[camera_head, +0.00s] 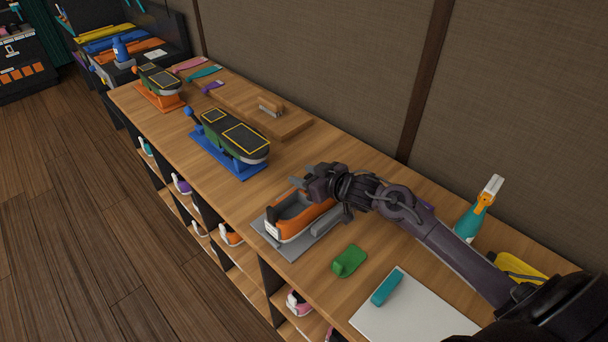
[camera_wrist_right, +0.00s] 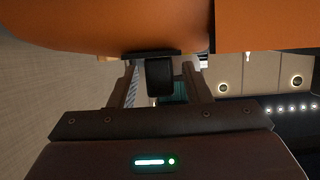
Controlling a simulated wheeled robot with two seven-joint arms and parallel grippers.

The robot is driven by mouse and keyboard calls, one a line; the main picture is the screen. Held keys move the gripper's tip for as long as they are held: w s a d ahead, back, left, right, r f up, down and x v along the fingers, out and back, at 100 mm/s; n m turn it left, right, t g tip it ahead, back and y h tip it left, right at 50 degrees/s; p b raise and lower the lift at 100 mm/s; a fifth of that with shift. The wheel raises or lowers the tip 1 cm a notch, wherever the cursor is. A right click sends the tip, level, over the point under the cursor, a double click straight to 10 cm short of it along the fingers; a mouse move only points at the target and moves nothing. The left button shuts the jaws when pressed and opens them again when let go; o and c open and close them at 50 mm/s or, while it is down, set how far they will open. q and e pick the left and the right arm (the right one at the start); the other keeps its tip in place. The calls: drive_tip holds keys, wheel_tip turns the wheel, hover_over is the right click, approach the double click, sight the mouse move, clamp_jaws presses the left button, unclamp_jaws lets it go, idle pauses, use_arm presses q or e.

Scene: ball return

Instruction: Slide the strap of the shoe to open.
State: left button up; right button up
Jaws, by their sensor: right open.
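The orange shoe (camera_head: 289,228) sits on a grey plate (camera_head: 263,222) on the wooden bench. My right gripper (camera_head: 306,184) is at the far side of the shoe, and it and its arm cover part of it. In the right wrist view, the orange underside or side of the shoe (camera_wrist_right: 120,25) fills the top. A short dark piece, which looks like the strap (camera_wrist_right: 160,76), hangs below it between the open fingers of my right gripper (camera_wrist_right: 160,88). I cannot tell whether the fingers touch it. My left gripper is not in view.
A green block (camera_head: 348,261) and a teal block (camera_head: 386,288) on a white sheet (camera_head: 420,312) lie nearer. A spray bottle (camera_head: 477,210) stands at the right. Shelves with shoes are below.

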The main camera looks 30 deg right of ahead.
drive_tip(key=shift+v, duration=3.5)
drive_tip(key=shift+f, duration=0.1)
